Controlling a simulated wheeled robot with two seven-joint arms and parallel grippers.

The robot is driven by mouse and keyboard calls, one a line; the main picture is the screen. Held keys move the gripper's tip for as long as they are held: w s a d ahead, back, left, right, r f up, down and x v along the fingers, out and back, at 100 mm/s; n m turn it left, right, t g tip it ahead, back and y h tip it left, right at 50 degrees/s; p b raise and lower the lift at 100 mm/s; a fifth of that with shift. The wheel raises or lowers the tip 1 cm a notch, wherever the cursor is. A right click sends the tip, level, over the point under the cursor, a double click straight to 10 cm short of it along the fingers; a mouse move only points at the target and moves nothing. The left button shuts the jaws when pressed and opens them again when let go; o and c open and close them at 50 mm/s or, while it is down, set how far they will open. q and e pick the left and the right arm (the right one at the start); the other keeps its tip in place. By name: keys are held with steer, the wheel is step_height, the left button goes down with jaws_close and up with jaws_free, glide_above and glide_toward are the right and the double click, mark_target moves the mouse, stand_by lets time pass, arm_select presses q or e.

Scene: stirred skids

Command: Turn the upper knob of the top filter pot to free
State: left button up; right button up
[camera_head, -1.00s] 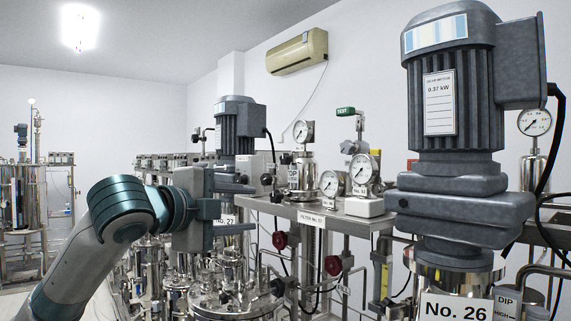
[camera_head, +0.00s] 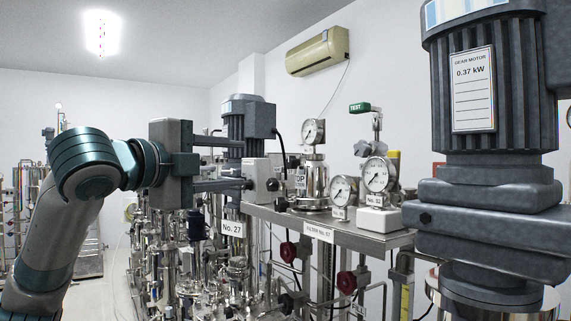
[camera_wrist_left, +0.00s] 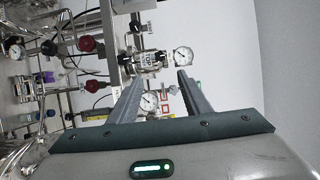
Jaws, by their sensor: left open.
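The top filter pot (camera_head: 314,183) is a shiny steel cylinder with a gauge on top, standing on the steel shelf behind the "FILTER No. 57" label. It also shows sideways in the wrist view (camera_wrist_left: 148,62). A small dark knob (camera_head: 293,162) sits at the pot's upper left side; its setting is too small to read. My left gripper (camera_head: 246,163) is open and empty, its two fingers pointing right, left of the pot and apart from it in the picture. In the left wrist view, the pot appears just beyond the open fingertips (camera_wrist_left: 160,76). My right gripper is not in view.
A grey motor (camera_head: 246,122) labelled No. 27 stands close behind my fingers. A large gear motor (camera_head: 490,110) fills the right. Red knobs (camera_head: 288,252) hang below.

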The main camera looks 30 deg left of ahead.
mark_target(289, 163)
arm_select(q)
steer(key=w+p, duration=0.6)
steer(key=w, duration=1)
steer(key=shift+w+r+p, duration=0.1)
steer(key=shift+w+p, duration=0.1)
steer(key=shift+p, duration=0.1)
steer(key=shift+w, duration=0.6)
steer(key=c, duration=1.1)
steer(key=shift+o, duration=0.2)
